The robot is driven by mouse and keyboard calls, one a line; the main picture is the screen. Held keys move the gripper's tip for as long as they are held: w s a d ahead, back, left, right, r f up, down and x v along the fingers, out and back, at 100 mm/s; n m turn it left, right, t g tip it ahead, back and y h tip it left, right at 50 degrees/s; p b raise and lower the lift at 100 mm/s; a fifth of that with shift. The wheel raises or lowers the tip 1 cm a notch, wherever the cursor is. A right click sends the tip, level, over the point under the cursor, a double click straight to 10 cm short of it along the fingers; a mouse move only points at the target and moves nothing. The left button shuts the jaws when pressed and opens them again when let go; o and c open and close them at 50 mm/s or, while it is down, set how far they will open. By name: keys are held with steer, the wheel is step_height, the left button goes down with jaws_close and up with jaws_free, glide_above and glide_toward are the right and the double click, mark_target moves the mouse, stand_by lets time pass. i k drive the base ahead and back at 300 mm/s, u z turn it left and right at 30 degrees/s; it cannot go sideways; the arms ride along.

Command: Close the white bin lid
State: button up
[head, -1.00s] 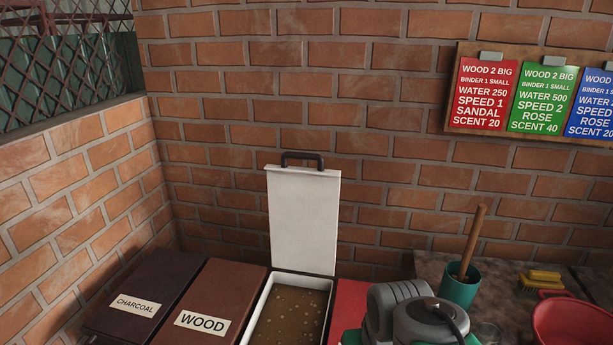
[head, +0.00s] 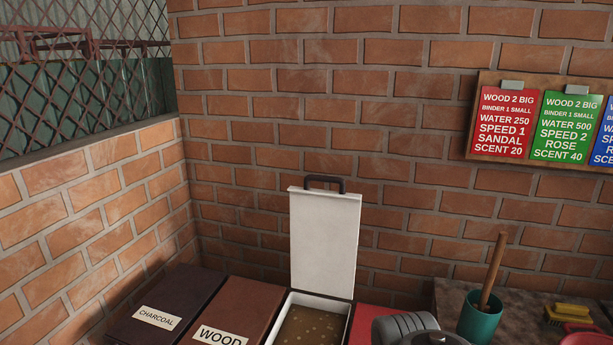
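The white bin (head: 278,330) stands at the bottom middle of the head view, with brown grainy stuff inside. Its white lid (head: 325,243) stands open, upright at the back of the bin near the brick wall. A dark handle (head: 324,181) sits on the lid's top edge. A grey rounded part of my arm shows at the bottom edge, right of the bin. My gripper's fingers are not in view.
Left of the white bin are the closed brown WOOD bin (head: 245,296) and dark CHARCOAL bin (head: 174,295). A red lid (head: 371,322) lies to the right. A teal cup (head: 480,319) with a wooden stick and a yellow brush (head: 567,314) stand on the counter.

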mark_target(324, 224)
steer(key=u, duration=0.9)
steer(key=k, duration=1.2)
steer(key=u, duration=1)
steer(key=i, duration=1.6)
steer(key=z, duration=1.4)
steer(key=i, duration=0.7)
steer(key=z, duration=0.85)
